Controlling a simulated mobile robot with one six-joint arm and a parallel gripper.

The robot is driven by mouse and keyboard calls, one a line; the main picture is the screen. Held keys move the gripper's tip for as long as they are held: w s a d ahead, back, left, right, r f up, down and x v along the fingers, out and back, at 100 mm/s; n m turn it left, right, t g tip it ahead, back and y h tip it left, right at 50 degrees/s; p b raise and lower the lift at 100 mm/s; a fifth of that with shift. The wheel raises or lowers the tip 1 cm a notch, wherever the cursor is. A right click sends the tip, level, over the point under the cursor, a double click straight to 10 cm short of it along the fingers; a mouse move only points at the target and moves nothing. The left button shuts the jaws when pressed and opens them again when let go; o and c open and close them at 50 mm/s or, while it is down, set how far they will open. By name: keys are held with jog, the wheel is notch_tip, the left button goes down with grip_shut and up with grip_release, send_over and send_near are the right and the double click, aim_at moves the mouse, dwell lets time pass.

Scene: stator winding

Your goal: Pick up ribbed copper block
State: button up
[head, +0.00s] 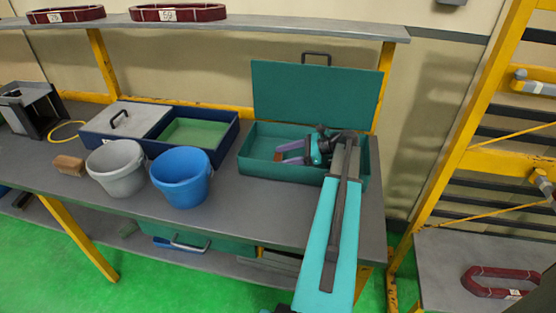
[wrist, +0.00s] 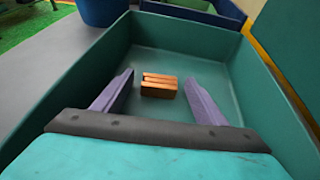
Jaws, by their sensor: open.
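The ribbed copper block (wrist: 158,86) lies on the floor of the open teal toolbox, with grooves along its side in the wrist view. In the head view a small copper-coloured part of it (head: 279,156) shows beside my gripper. My gripper (wrist: 158,82) is open, its two purple fingers apart on the left and right of the block. The fingers do not appear to touch it. In the head view my gripper (head: 290,153) reaches down into the teal toolbox (head: 252,167) from the right. How high the fingertips are above the floor is hard to tell.
The toolbox walls surround my gripper, and its raised lid (head: 315,95) stands behind. A blue bucket (head: 181,180), a grey bucket (head: 117,170) and a dark blue box (head: 227,129) stand to the left. A brown block (head: 69,165) lies farther left on the grey bench.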

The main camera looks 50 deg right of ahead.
jog(key=c, duration=1.4)
jog(key=shift+r, duration=0.1)
jog(key=shift+r+b, duration=0.9)
jog(key=shift+r, duration=4.05)
